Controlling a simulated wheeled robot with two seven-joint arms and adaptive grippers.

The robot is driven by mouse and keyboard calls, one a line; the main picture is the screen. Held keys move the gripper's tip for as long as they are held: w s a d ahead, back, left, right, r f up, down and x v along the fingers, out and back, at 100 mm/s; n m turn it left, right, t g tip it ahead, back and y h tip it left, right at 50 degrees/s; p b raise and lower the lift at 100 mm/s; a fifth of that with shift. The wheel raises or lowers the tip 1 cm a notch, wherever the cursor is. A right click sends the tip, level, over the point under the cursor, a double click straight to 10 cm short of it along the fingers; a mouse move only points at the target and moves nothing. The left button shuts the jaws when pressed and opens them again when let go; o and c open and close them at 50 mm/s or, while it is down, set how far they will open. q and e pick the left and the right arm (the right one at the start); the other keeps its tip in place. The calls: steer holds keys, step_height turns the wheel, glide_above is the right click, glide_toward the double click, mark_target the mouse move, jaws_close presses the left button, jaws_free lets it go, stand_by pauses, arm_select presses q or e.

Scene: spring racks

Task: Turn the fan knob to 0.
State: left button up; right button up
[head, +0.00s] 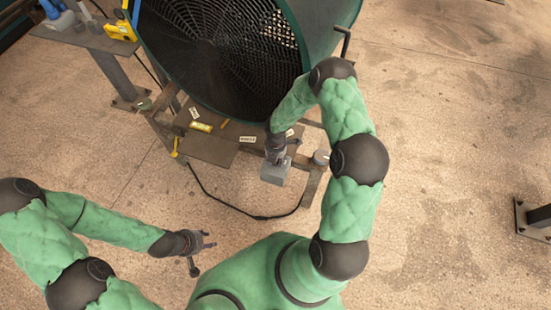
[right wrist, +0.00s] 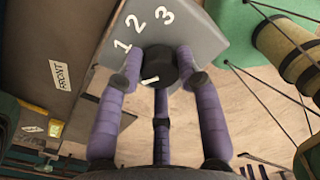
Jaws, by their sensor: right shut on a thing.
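The grey control box (head: 272,176) sits at the front of the fan's stand. In the right wrist view the box face (right wrist: 205,42) shows white numerals 1, 2 and 3. The dark round fan knob (right wrist: 160,62) stands on it, with a short white mark near its lower left edge, pointing roughly left. No 0 is visible; a finger covers the area left of the knob. My right gripper (head: 275,152) is closed around the knob, its purple fingers (right wrist: 158,80) on both sides. My left gripper (head: 203,254) is open and empty, low over the floor.
The large dark fan (head: 225,50) stands just behind the box. A wooden board (head: 208,148) with labels lies under it. A black cable (head: 232,208) loops on the floor. A side table (head: 90,38) holds yellow and blue tools. The floor at right is mostly clear.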

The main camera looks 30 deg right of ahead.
steer(key=o, duration=1.1)
steer(key=shift+o, duration=0.2)
step_height(320, 180, up, 12)
stand_by(0.3)
